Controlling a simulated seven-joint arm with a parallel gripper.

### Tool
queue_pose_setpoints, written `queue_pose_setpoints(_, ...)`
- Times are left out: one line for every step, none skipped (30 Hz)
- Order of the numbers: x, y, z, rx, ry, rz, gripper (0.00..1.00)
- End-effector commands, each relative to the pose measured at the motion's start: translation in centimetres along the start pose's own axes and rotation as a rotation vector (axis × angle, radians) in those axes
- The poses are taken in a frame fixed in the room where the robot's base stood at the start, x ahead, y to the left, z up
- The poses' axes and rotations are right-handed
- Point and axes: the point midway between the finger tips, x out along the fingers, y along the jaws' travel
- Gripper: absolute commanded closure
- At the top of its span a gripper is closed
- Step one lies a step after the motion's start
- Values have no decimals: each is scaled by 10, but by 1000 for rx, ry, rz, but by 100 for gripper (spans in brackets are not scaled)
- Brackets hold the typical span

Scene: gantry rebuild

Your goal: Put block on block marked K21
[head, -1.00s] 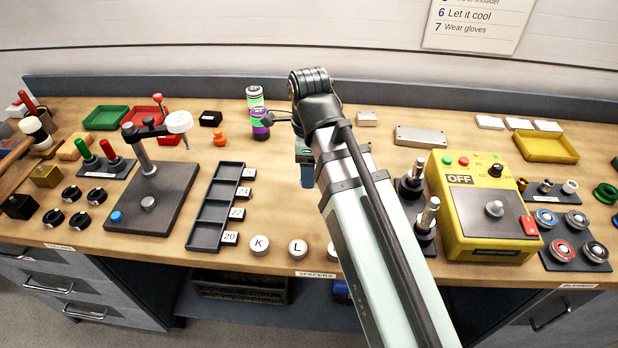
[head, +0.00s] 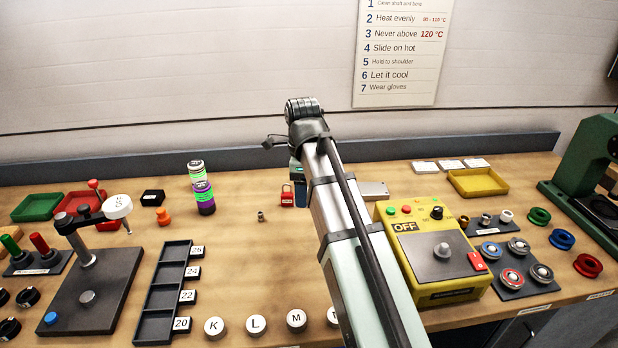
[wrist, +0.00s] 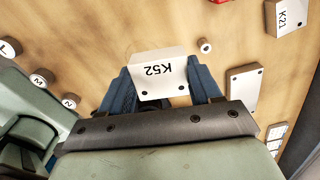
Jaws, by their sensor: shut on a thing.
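My gripper (wrist: 161,88) is shut on a pale block marked K52 (wrist: 163,72), seen in the wrist view between the two blue fingers. A block marked K21 (wrist: 288,16) shows at the top right of the wrist view, with a white labelled face. It lies apart from the held block. In the head view my gripper's blue end (head: 299,178) is partly hidden behind my arm. I cannot make out the held block or the K21 block there.
A yellow heater box (head: 436,245) stands to the right. Banded cans (head: 203,187) stand left. Bench wood is clear between cans and padlock.

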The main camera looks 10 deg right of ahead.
Motion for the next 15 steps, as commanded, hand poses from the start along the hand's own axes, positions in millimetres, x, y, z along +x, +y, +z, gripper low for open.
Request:
queue_pose_setpoints(-6, -32, -2, 24, 0, 1, 75)
queue_pose_setpoints(-7, -45, -4, 33, 0, 1, 75)
queue_pose_setpoints(-8, -63, -7, 44, 0, 1, 75)
queue_pose_setpoints(-10, -76, -8, 48, 0, 1, 75)
queue_pose_setpoints(-11, -89, -10, 52, 0, 1, 75)
queue_pose_setpoints(-14, -107, -10, 50, 0, 1, 75)
queue_pose_setpoints(-15, -120, -10, 47, 0, 1, 75)
queue_pose_setpoints(-17, -132, -9, 41, 0, 1, 75)
queue_pose_setpoints(-19, -147, -5, 28, 0, 0, 75)
queue_pose_setpoints(-20, -158, -3, 17, 0, 0, 75)
queue_pose_setpoints(-22, -166, 1, 2, 0, 0, 75)
queue_pose_setpoints(-25, -178, 6, -18, 0, 0, 75)
queue_pose_setpoints(-27, -185, 9, -32, 0, 0, 75)
queue_pose_setpoints(-29, -192, 11, -49, 0, 0, 75)
queue_pose_setpoints(-31, -200, 14, -70, 0, 0, 75)
